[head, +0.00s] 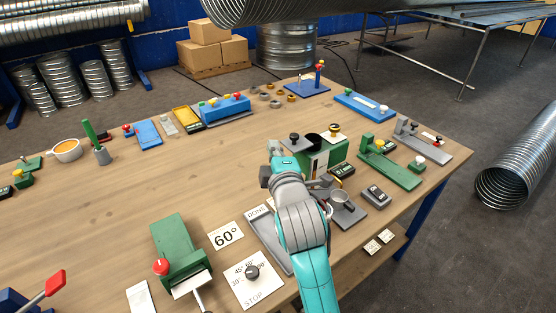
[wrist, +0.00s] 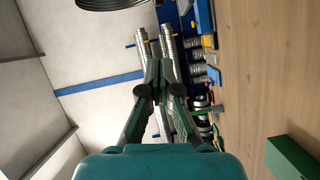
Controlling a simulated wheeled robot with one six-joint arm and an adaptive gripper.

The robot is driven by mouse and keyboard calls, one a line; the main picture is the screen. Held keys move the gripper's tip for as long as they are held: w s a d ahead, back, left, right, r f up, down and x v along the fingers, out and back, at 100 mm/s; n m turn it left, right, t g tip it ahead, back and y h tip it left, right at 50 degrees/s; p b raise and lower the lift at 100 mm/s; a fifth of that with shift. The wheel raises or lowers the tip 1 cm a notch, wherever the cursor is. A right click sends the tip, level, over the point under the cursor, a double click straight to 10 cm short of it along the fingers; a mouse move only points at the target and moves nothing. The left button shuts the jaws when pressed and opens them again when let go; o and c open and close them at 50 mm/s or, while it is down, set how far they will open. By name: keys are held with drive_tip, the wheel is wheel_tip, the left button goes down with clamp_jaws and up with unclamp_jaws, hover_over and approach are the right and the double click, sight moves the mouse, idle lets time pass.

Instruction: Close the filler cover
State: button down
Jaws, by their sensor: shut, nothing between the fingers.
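A green box (head: 327,158) with a pale top stands right of the table's middle in the head view. A dark round opening (head: 314,139) shows on its top. A black knob (head: 294,137) is left of the opening and a yellow-and-black knob (head: 334,129) right of it. I cannot tell for sure which part is the filler cover. My gripper (head: 275,147) is beside the box's left side, partly hidden by my arm, which also covers the box's front left.
Green fixtures (head: 388,165) stand right of the box. A green block with a red knob (head: 176,246) is front left. The table's middle left is clear.

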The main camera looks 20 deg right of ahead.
sight(307, 143)
drive_tip(key=shift+w+d+f, duration=0.25)
drive_tip(key=shift+w+d, duration=0.5)
drive_tip(key=shift+d, duration=0.3)
drive_tip(key=shift+w+d+f, duration=0.2)
drive_tip(key=shift+w+d, duration=0.5)
drive_tip(key=shift+d, duration=0.3)
drive_tip(key=d, duration=0.2)
drive_tip(key=w+d, duration=0.1)
drive_tip(key=d, duration=0.1)
drive_tip(key=w+d, duration=0.1)
drive_tip(key=d, duration=0.1)
drive_tip(key=shift+d, duration=0.2)
